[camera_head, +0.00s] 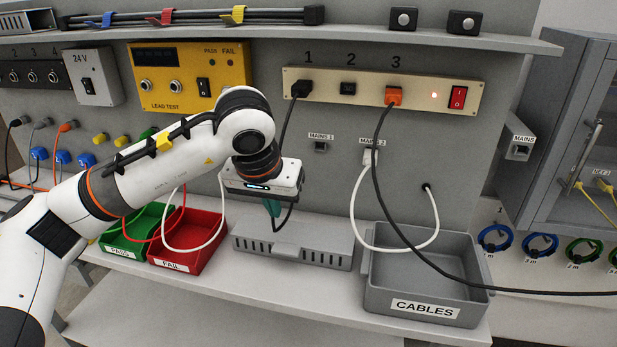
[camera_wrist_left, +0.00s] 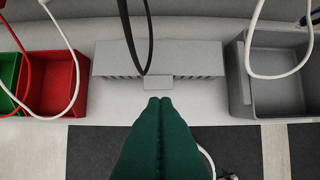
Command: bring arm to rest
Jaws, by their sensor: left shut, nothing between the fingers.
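My left arm (camera_head: 125,185) comes in from the left in the head view. My left gripper (camera_head: 272,207) hangs in front of the panel, above the grey vented box (camera_head: 295,247). In the left wrist view its green fingers (camera_wrist_left: 160,130) are together, with nothing between them. The vented box also shows ahead of the fingertips in the left wrist view (camera_wrist_left: 205,58). My right gripper is in neither view.
A black cable hangs from socket 1 (camera_head: 301,88) behind the gripper. An orange plug (camera_head: 393,96) sits in socket 3. A green bin (camera_head: 120,247), a red bin (camera_head: 207,249) and the grey CABLES bin (camera_head: 372,292) stand on the bench. White cables loop near them.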

